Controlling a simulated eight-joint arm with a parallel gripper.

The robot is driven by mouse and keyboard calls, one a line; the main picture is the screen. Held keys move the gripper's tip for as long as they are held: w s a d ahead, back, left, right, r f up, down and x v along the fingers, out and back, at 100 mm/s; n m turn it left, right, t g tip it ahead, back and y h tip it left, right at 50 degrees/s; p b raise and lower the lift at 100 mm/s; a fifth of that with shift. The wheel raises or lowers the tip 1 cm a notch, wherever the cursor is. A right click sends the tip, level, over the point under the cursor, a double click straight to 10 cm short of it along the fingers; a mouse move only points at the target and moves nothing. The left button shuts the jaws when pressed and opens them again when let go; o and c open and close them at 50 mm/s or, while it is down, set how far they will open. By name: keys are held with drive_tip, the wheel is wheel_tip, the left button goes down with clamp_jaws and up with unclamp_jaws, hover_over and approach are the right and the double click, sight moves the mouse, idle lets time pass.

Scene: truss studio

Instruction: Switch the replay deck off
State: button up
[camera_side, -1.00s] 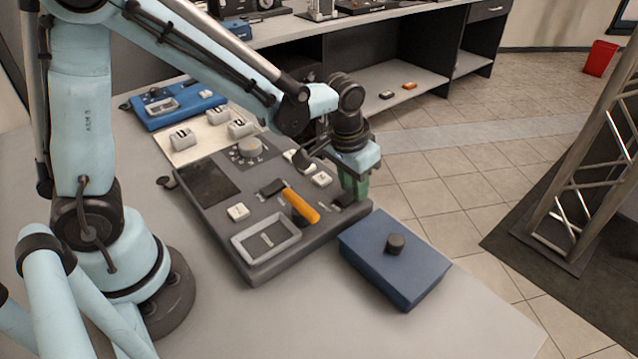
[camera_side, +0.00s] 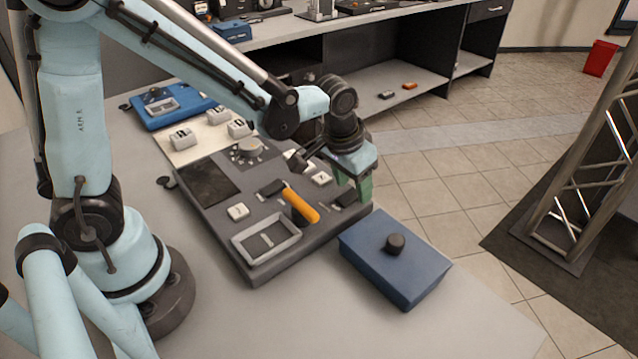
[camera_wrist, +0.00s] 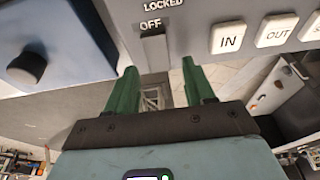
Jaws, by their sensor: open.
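The replay deck (camera_side: 218,218) is a dark grey console on the table in the side view, with an orange lever (camera_side: 300,205), white buttons and a knob. In the wrist view its edge (camera_wrist: 195,12) shows a dark switch slot (camera_wrist: 154,50) marked "OFF", with "LOCKED" above it. White buttons "IN" (camera_wrist: 228,38) and "OUT" (camera_wrist: 276,30) sit beside it. My gripper (camera_side: 361,190) has green fingers and is over the deck's right end. In the wrist view my gripper (camera_wrist: 158,78) is open and empty, its fingertips either side of the slot's lower end. Contact cannot be told.
A blue box (camera_side: 390,262) with a black knob stands close to the deck's right end. A blue device (camera_side: 172,108) and a pale panel (camera_side: 193,152) with several buttons lie behind the deck. The table's front is clear.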

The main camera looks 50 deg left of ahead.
sight(340, 202)
drive_tip(key=v, duration=1.1)
drive_tip(key=shift+r, duration=0.4)
drive_tip(key=shift+s, duration=0.1)
drive_tip(key=s+a+f+t, duration=0.2)
drive_tip(key=s+a+t, duration=0.2)
drive_tip(key=s+a, duration=0.2)
drive_tip(key=shift+s, duration=0.55)
drive_tip(key=shift+f, duration=0.1)
idle(0.3)
